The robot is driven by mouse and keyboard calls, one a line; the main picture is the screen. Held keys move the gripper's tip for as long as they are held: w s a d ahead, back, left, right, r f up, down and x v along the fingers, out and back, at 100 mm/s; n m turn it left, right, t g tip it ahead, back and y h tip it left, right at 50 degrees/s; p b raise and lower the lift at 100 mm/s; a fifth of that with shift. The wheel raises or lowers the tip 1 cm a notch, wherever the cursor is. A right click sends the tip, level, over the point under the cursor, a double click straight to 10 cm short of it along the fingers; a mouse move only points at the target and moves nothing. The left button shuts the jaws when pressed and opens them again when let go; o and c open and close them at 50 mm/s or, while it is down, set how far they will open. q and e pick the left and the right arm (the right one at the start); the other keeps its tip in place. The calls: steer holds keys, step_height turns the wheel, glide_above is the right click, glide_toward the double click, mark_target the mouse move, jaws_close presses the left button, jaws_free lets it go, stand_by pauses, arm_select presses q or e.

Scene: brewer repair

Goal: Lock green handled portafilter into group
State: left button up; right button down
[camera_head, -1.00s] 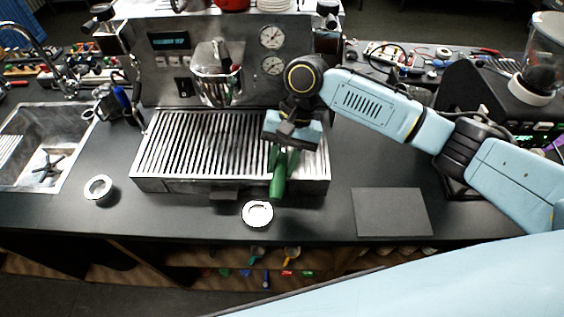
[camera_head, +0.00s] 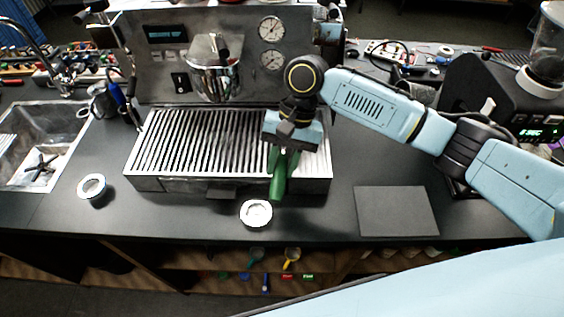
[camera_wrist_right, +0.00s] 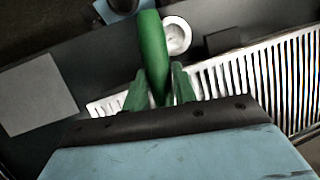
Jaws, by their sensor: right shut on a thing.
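The green handle (camera_head: 278,182) of the portafilter sticks out toward the counter's front edge from under my right gripper (camera_head: 285,150). The gripper is shut on it above the right part of the drip tray. In the right wrist view the green handle (camera_wrist_right: 152,55) rises between the fingers (camera_wrist_right: 155,92). The portafilter's metal head is hidden beneath the gripper. The espresso machine's group (camera_head: 215,75), a shiny metal part, is on the front panel, left of and behind my gripper. My left gripper is not in view.
The slatted drip tray (camera_head: 185,140) lies below the group. A white-rimmed round cup (camera_head: 256,213) and a ring (camera_head: 92,187) stand on the counter. A dark grey mat (camera_head: 396,211) lies at right, a sink (camera_head: 40,150) at left, a grinder (camera_head: 490,90) at back right.

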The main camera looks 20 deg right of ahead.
mark_target(284, 162)
steer(key=shift+f, duration=0.55)
stand_by(0.5)
steer(key=c, duration=1)
jaws_free()
steer(key=shift+c, duration=0.2)
steer(key=v, duration=0.7)
steer(key=shift+w+d+r, duration=0.1)
steer(key=shift+d+r, duration=0.05)
steer(key=shift+r, duration=0.05)
